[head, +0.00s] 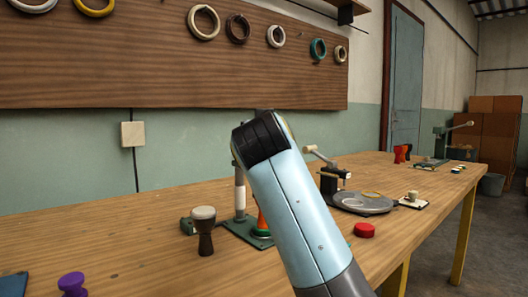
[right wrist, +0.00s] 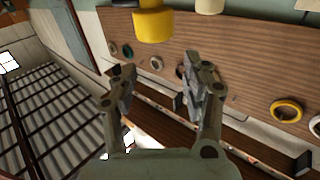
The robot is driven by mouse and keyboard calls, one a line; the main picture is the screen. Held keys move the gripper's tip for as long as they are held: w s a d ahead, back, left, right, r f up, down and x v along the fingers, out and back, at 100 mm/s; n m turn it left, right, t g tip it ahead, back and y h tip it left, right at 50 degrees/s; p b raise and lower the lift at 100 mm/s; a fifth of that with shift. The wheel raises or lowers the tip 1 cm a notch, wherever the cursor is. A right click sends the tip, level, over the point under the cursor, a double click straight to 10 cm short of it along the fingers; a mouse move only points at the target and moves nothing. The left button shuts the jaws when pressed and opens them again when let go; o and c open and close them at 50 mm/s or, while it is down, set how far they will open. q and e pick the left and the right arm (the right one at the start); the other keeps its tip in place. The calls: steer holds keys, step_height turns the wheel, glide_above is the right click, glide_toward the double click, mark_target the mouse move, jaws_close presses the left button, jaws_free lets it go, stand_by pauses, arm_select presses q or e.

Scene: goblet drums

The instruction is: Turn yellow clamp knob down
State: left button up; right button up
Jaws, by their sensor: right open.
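A yellow cylindrical knob (right wrist: 153,25) shows at the top of the right wrist view, upper middle. My right gripper (right wrist: 162,82) is open, with its two fingers apart and nothing between them. The knob is beyond the fingertips in the picture, and no contact shows. In the head view, my pale blue arm link stands in the middle and covers part of the bench; neither the yellow knob nor the gripper fingers can be made out there. My left gripper is not in view.
On the wooden bench (head: 130,245) stand a small goblet drum (head: 205,232), a green-based stand with a white post (head: 240,195), a purple knob (head: 72,284), a red disc (head: 364,230) and a grey round plate (head: 365,204). Rings hang on the wall board (head: 120,60).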

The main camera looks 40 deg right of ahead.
step_height(320, 180, up, 5)
steer(key=shift+r, duration=0.1)
stand_by(0.6)
